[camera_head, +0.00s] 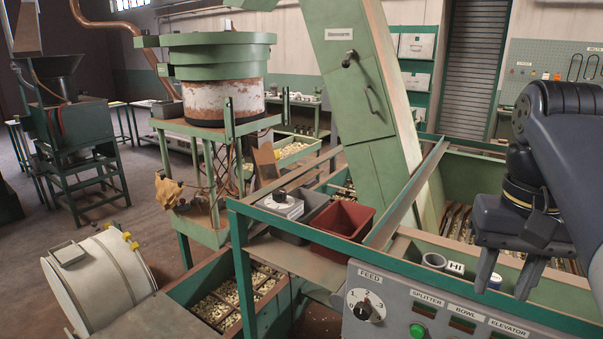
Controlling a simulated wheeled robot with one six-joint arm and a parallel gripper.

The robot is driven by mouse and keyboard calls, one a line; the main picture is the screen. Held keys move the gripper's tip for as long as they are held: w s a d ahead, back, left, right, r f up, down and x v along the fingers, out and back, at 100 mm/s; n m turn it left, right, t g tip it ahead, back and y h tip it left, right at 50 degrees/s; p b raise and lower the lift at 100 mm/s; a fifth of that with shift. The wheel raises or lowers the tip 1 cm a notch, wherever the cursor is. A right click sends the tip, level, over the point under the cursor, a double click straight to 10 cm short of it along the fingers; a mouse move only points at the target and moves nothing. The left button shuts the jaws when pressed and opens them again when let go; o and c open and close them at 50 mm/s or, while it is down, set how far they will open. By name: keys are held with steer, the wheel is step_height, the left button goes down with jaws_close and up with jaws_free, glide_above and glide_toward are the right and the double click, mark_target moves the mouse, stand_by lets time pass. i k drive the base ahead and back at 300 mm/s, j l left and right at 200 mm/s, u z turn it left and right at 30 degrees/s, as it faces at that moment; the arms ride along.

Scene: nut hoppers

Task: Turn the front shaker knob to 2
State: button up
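A round white dial with a black knob (364,307) is on the grey control panel (455,325) at the bottom of the view, under a FEED label. Numbers including 1 and 3 show around it. The knob's pointer is too small to read surely. No label reading "shaker" is in view. My gripper (508,275) is at the right, fingers pointing down and spread apart, with nothing between them. It is above and to the right of the dial, not touching it.
The panel also has a green button (417,331) and SPLITTER, BOWL and ELEVATOR labels. A green elevator column (345,80) rises behind.

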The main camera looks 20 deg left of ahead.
mark_target(279, 195)
steer(key=i+j, duration=0.25)
steer(key=j, duration=0.2)
steer(key=i+j, duration=0.25)
steer(key=j, duration=0.2)
steer(key=i+j, duration=0.25)
steer(key=j, duration=0.15)
steer(key=i+j, duration=0.25)
steer(key=j, duration=0.2)
steer(key=i+j, duration=0.3)
steer(key=j, duration=0.15)
